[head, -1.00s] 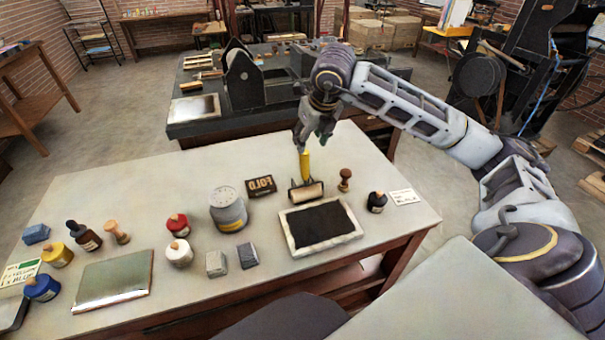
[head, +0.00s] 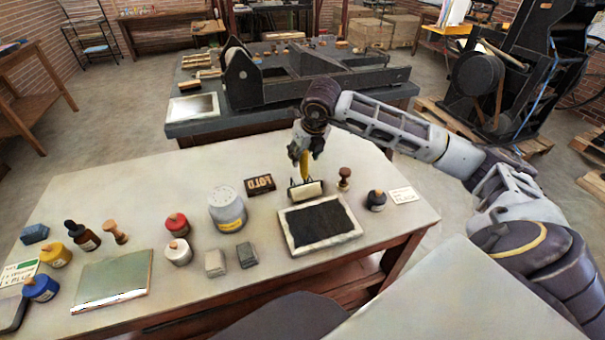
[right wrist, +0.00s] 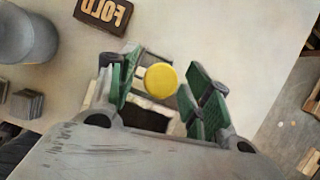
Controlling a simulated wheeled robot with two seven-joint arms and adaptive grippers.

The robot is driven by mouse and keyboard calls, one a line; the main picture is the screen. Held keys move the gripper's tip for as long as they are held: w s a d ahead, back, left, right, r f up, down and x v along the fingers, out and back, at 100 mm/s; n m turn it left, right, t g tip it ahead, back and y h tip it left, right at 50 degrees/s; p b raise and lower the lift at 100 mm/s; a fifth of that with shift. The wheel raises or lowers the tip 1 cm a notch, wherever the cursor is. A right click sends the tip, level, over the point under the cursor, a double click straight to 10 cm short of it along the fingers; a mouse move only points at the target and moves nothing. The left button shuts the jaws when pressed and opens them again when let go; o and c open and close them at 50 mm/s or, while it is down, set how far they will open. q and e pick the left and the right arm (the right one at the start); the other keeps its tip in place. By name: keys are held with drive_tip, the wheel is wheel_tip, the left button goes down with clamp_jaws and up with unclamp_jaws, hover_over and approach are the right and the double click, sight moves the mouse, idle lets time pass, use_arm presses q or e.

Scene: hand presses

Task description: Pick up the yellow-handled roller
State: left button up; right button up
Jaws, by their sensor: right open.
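The yellow-handled roller (head: 305,188) stands on the table just behind the framed black slab (head: 320,225), with its handle pointing up. In the right wrist view the round end of its yellow handle (right wrist: 161,79) lies between the two green-padded fingers. My right gripper (head: 305,160) is open above the roller, with its fingers on either side of the upper handle. A gap shows between the handle end and the right-hand finger; whether the left-hand finger touches is unclear. My left gripper is not in view.
A FOLD block (head: 260,185) lies left of the roller and a wooden stamp (head: 344,178) stands close to its right. A grey tin (head: 227,210) and a dark bottle (head: 377,200) stand farther out. The table's back left (head: 130,180) is clear.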

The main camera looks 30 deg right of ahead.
sight(302, 171)
drive_tip(key=shift+f, duration=0.15)
drive_tip(key=shift+w+f, duration=0.1)
drive_tip(key=shift+f, duration=0.55)
drive_tip(key=shift+x, duration=1.85)
drive_tip(key=shift+a, duration=0.15)
drive_tip(key=c, duration=1.1)
